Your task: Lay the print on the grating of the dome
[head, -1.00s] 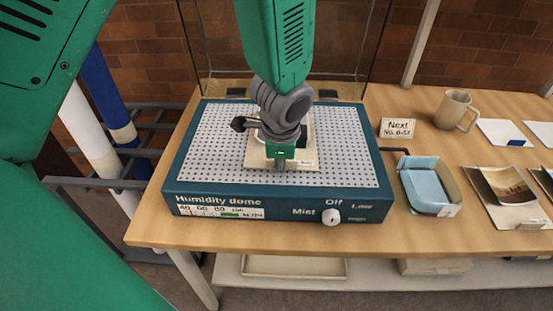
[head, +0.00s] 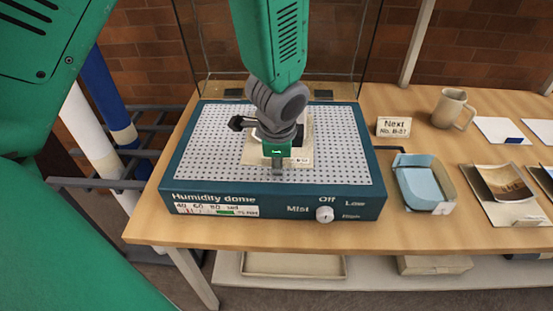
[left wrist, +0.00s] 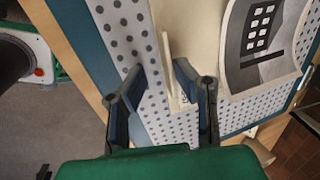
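The print (head: 254,152), a cream sheet with a dark picture and a small label, lies on the perforated grating (head: 210,150) of the humidity dome (head: 275,203). In the left wrist view the print (left wrist: 200,40) shows its dark building picture at the upper right. My left gripper (head: 278,170) is over the print's near part and hides much of it. In the left wrist view its two fingers (left wrist: 158,72) stand apart, with a pale edge of the print and dotted grating between them. I see no grip on the print. My right gripper is not in view.
The dome's clear cover (head: 330,45) stands raised behind the base. A sign (head: 394,127), a mug (head: 453,108), a blue-lined tray (head: 424,185) and other prints (head: 503,190) are on the table to the right. A knob (head: 325,214) is on the dome's front.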

